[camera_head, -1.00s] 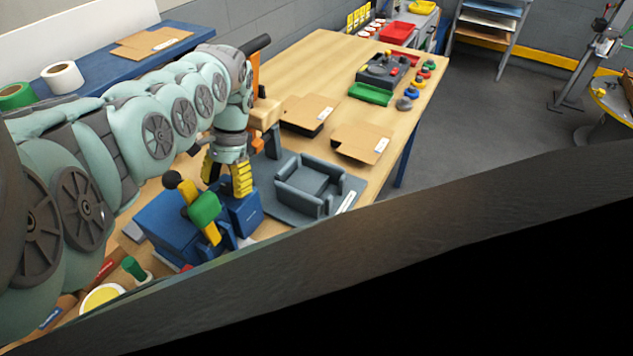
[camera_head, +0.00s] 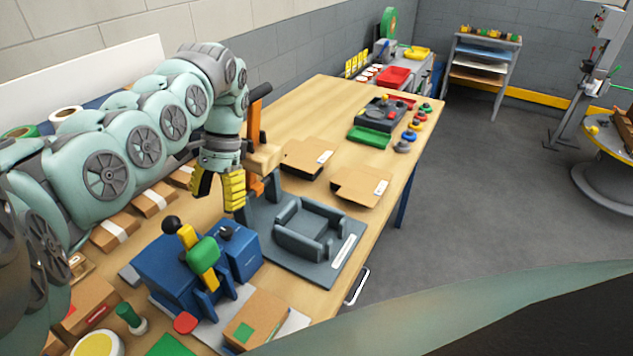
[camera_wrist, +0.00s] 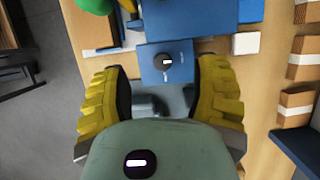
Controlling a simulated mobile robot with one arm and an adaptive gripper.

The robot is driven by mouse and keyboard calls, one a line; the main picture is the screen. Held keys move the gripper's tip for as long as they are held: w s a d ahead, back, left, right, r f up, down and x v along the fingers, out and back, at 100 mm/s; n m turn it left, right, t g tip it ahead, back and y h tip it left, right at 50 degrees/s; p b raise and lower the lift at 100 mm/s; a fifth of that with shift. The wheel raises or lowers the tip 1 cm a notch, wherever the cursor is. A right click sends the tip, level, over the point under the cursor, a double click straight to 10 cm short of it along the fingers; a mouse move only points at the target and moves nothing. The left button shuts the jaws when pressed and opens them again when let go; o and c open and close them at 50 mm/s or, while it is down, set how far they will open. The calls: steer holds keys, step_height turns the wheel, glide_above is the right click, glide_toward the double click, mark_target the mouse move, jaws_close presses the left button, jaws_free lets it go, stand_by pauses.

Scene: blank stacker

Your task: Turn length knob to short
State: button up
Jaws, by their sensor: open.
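A small dark round knob (camera_wrist: 163,62) with a short white mark sits on top of a blue box (camera_wrist: 180,50) in the wrist view. The mark lies roughly across the picture, and no label is readable. In the head view the dark knob (camera_head: 226,233) is on the blue machine's right-hand box (camera_head: 244,256). My gripper (camera_head: 218,188) is open and empty, above and behind the box, apart from the knob. In the wrist view my gripper's (camera_wrist: 162,98) yellow-padded fingers are spread wide, with the knob beyond the gap between them.
A lever with a green grip (camera_head: 202,252) and a black ball rises beside the knob's box. A grey tray (camera_head: 318,258) with a raised square frame lies to the right. A cardboard box (camera_head: 256,318) stands in front. An orange upright (camera_head: 253,128) stands close behind my gripper.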

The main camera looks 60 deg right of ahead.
steer(key=shift+a+r, duration=0.1)
steer(key=shift+r, duration=0.55)
